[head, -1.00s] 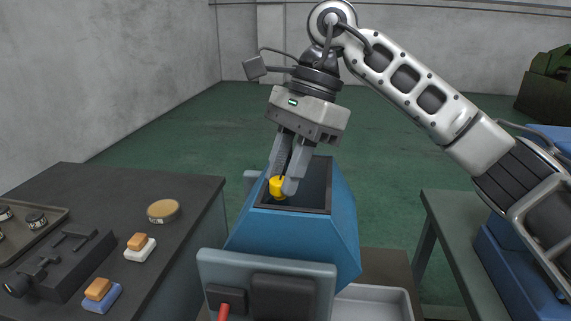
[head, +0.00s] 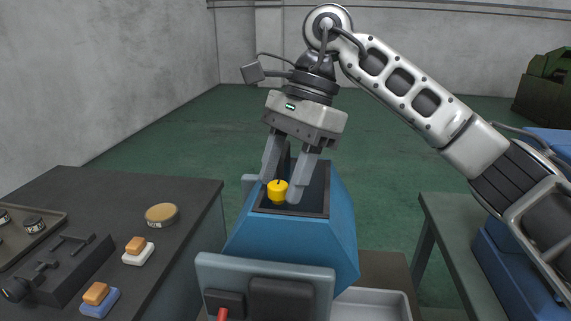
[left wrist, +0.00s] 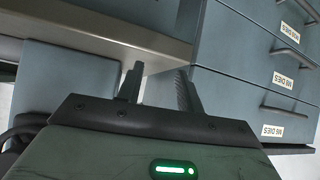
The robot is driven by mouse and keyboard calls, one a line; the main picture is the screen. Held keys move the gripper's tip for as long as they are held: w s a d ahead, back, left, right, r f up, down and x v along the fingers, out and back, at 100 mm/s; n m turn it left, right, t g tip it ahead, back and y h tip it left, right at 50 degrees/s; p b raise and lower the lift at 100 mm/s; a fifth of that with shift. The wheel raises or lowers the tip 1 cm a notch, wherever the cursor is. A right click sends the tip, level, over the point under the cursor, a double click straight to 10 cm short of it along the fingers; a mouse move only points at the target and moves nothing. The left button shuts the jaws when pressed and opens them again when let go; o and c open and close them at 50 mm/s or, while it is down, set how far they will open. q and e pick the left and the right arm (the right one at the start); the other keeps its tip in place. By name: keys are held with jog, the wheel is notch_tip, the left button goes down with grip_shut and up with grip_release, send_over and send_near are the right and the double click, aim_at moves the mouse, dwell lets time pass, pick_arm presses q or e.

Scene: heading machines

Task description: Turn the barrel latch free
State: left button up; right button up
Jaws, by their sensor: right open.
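The barrel latch appears to be the small yellow cylinder (head: 277,191) with a dark mark on its top, at the dark-framed top opening of the blue machine (head: 250,238). My right gripper (head: 280,188) points down over it, with its fingers open, one on each side of the yellow cylinder. I cannot tell whether either finger touches it. My left gripper (left wrist: 160,88) shows only in the left wrist view, its fingers apart and nothing between them, near grey drawers.
A dark bench (head: 185,200) at left carries a round tan-topped tin (head: 161,214), a vise-like tool (head: 60,270) and sponge-like blocks. A grey tray (head: 370,304) lies low in front. A green-grey table (head: 455,225) stands at right.

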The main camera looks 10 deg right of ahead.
jog(key=shift+r, duration=0.1)
jog(key=shift+w+d+r, duration=0.1)
jog(key=shift+d+r, duration=0.1)
jog(key=shift+r, duration=0.1)
pick_arm(q)
jog(key=shift+a+r+p, duration=0.3)
jog(key=shift+r+p, duration=0.3)
jog(key=shift+p, duration=0.6)
pick_arm(e)
jog(key=v, duration=1.5)
pick_arm(q)
jog(key=shift+s, duration=0.1)
